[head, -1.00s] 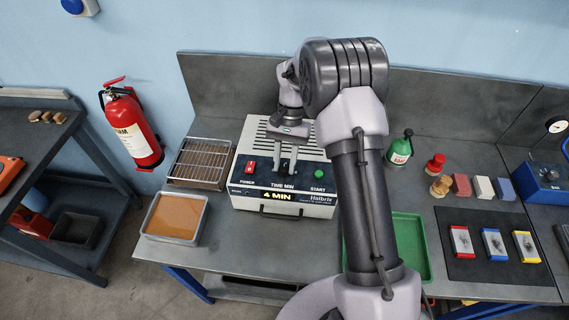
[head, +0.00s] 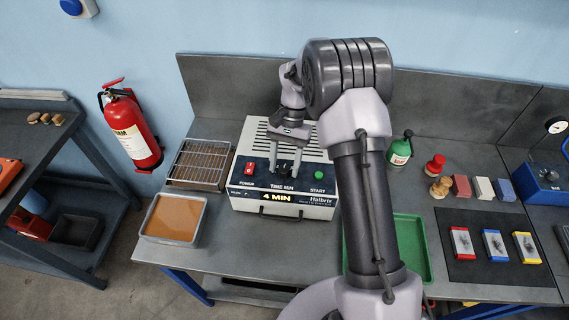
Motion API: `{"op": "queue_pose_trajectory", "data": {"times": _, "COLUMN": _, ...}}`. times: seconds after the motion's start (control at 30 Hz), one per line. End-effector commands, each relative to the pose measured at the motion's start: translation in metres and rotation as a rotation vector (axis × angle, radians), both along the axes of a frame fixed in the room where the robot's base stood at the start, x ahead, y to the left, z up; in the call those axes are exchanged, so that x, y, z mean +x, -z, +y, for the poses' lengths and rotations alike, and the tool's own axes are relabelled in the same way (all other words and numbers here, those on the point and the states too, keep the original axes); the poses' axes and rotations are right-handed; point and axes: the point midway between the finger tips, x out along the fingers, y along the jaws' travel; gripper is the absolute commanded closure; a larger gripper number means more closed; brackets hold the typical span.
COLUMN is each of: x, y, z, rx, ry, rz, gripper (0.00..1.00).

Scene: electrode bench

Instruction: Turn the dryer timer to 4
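The dryer (head: 306,207) is a white box with a dark top panel on the bench. Its panel has a red power switch (head: 249,169), a green start button (head: 319,175) and the label "TIME MIN" between them. The yellow display (head: 277,197) on its front edge reads "4 MIN". My gripper (head: 285,174) points down over the middle of the panel, just above the "TIME MIN" label, with its two fingers a little apart.
A wire rack (head: 200,164) and a tray of brown liquid (head: 174,218) stand left of the dryer. A green tray (head: 412,246) lies right of it, partly behind my arm. A green bottle (head: 400,151) and several coloured blocks stand farther right.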

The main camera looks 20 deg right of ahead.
Motion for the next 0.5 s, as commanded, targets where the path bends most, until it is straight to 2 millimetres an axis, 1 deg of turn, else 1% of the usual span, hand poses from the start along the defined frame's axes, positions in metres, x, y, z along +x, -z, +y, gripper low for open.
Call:
{"op": "queue_pose_trajectory", "data": {"times": 0.17, "x": 0.0, "y": -0.001, "z": 0.0, "rx": 0.0, "ry": 0.0, "rz": 0.0, "gripper": 0.5}}
{"op": "queue_pose_trajectory", "data": {"times": 0.27, "x": 0.003, "y": -0.009, "z": -0.002, "rx": 0.0, "ry": 0.0, "rz": -0.001, "gripper": 0.5}}
{"op": "queue_pose_trajectory", "data": {"times": 0.37, "x": 0.009, "y": -0.028, "z": -0.006, "rx": 0.0, "ry": 0.0, "rz": -0.002, "gripper": 0.5}}
{"op": "queue_pose_trajectory", "data": {"times": 0.5, "x": 0.022, "y": -0.066, "z": -0.015, "rx": -0.001, "ry": 0.002, "rz": -0.003, "gripper": 0.5}}
